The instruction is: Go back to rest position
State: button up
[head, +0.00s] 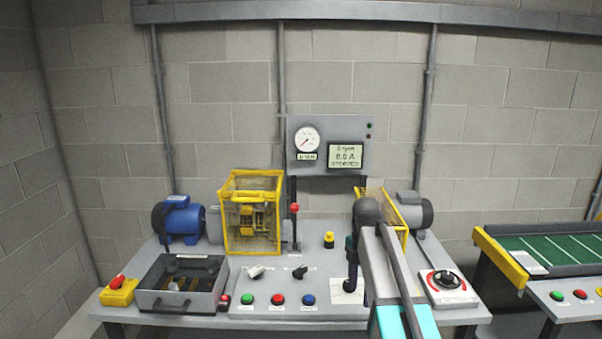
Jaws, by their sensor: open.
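My arm reaches in from the lower right, rises to a dark joint and bends down over the front right part of the grey bench (210,321). My gripper (358,292) hangs at its end, pointing down, small and dark, above or beside a white label plate (342,293). It is open, and I see nothing held in it. The arm hides part of the bench and part of the right yellow mesh guard (398,212).
On the bench stand a caged yellow guard (252,212), a blue motor (180,220), an open grey box (180,283), an emergency stop (118,288), push buttons (278,300), a red-black rotary switch (447,281) and a red-knobbed lever (295,209). A gauge panel (330,125) stands behind. A green conveyor (555,250) is at right.

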jog(key=s+f+m+g, duration=0.1)
jog(key=s+f+g, duration=0.1)
jog(key=s+f, duration=0.6)
jog(key=s+f+g, duration=0.1)
jog(key=s+f, duration=0.3)
jog(key=f, duration=0.8)
jog(key=s+f+m+g, duration=0.15)
jog(key=s+f, duration=0.35)
jog(key=f, duration=0.5)
jog(key=s+f+m, duration=0.9)
jog(key=s+m, duration=0.1)
jog(key=s, duration=0.2)
jog(key=s+f+m, duration=0.9)
jog(key=s, duration=0.3)
jog(key=shift+s+m+g, duration=0.35)
